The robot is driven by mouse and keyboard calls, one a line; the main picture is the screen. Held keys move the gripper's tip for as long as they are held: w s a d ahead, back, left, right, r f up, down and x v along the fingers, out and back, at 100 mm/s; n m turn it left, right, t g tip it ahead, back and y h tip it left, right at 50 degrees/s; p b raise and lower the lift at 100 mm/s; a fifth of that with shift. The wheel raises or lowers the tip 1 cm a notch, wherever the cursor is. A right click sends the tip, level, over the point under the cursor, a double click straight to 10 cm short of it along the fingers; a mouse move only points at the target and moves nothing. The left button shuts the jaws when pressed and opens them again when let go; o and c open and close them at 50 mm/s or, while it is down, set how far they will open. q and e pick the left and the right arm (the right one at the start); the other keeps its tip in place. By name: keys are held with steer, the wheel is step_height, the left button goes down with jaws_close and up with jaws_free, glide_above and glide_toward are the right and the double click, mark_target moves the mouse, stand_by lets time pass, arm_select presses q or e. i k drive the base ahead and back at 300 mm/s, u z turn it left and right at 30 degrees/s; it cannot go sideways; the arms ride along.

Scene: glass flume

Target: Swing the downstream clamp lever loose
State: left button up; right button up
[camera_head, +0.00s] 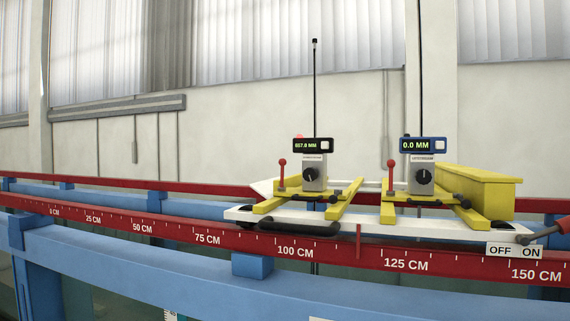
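Two point-gauge units stand on a white carriage. The left gauge (314,172) has a black display reading about 657.0 MM; the right gauge (422,175) has a blue-framed display reading 0.0 MM. Each has a red-knobbed clamp lever at its left side: the left lever (282,173) and the right lever (390,176). Both levers stand upright. The name plates on the gauges are too small to read surely, so I cannot tell which lever is the downstream one. Neither of my grippers is in view.
The white carriage (290,222) with yellow rails spans the flume near the red scale rail (240,244). A yellow box beam (475,190) lies behind the right gauge. A dark, red-ended handle (543,233) sits by the OFF/ON plate (515,251). Thin rods rise above both gauges.

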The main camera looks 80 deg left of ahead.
mark_target(283, 162)
steer(key=u, duration=1.9)
